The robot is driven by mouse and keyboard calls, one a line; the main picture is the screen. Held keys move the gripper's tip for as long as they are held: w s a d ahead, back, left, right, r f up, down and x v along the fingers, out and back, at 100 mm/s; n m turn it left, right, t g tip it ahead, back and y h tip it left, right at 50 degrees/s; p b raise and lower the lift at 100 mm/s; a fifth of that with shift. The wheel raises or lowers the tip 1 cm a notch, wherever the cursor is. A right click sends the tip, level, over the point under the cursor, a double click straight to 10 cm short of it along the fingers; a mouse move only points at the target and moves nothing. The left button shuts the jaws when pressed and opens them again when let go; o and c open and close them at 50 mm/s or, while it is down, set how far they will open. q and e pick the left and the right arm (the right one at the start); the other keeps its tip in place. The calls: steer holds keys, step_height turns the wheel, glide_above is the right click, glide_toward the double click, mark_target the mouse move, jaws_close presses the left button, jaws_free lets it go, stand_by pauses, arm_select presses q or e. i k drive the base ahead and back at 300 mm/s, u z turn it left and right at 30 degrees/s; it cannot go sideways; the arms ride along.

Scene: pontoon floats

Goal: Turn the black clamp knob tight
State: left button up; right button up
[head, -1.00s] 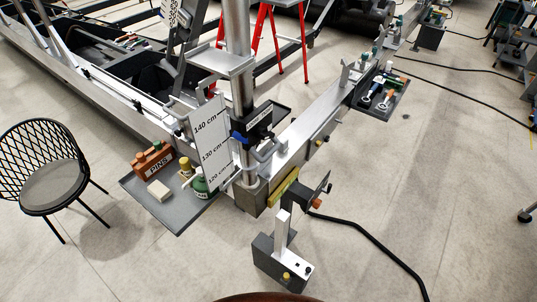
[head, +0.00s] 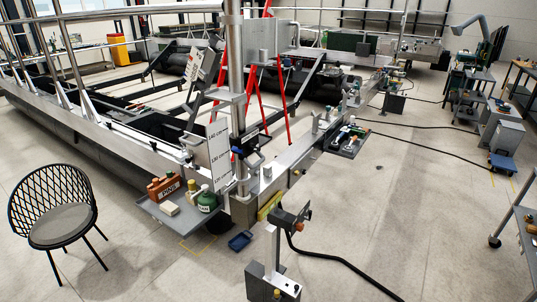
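A black clamp block (head: 250,137) with a pale label sits around the silver upright post (head: 236,70), just right of the white height board (head: 218,152). A blue part (head: 240,152) sticks out at its lower left. The black knob itself is too small to tell apart from the dark clamp. Neither of my grippers shows in the head view.
A grey shelf (head: 168,222) below the post holds a brown PINS box (head: 164,187) and a green container (head: 207,200). A mesh chair (head: 60,213) stands at left. A box-based stand (head: 270,283) is in front. Open floor lies to the right.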

mark_target(251, 147)
steer(key=z, duration=1.25)
steer(key=i, duration=3.5)
steer(key=u, duration=2.7)
